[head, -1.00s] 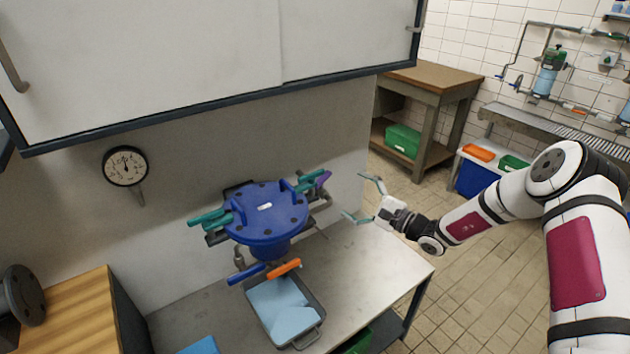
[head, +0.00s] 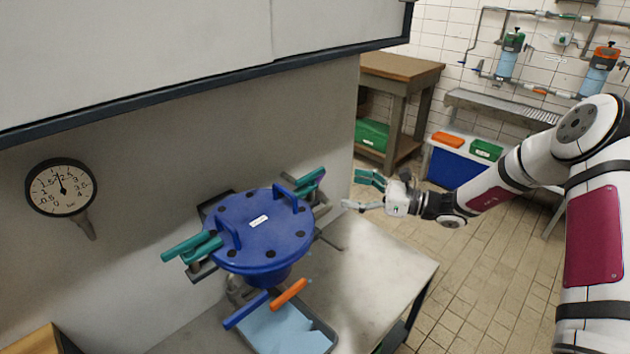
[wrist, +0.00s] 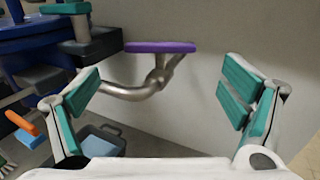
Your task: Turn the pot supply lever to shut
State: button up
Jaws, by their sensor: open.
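A blue lidded pot (head: 262,235) with teal clamp handles (head: 190,247) is mounted by the wall. An orange lever (head: 289,294) and a blue lever (head: 245,310) stick out below the pot. Which lever is the pot supply is not labelled. My gripper (head: 362,192) is open and empty, right of the pot. In the wrist view its fingers (wrist: 165,95) stand either side of the pipe's image, apart from the purple lever.
A grey tray (head: 325,330) with blue contents is on the bench (head: 390,260) below the pot. A round gauge (head: 61,188) is on the wall at left. A cabinet (head: 150,60) overhangs the pot. Tiled floor (head: 480,260) is open at right.

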aim_at(320, 181)
jog(key=x, duration=1)
jog(key=shift+p, duration=0.4)
jog(key=c, duration=0.9)
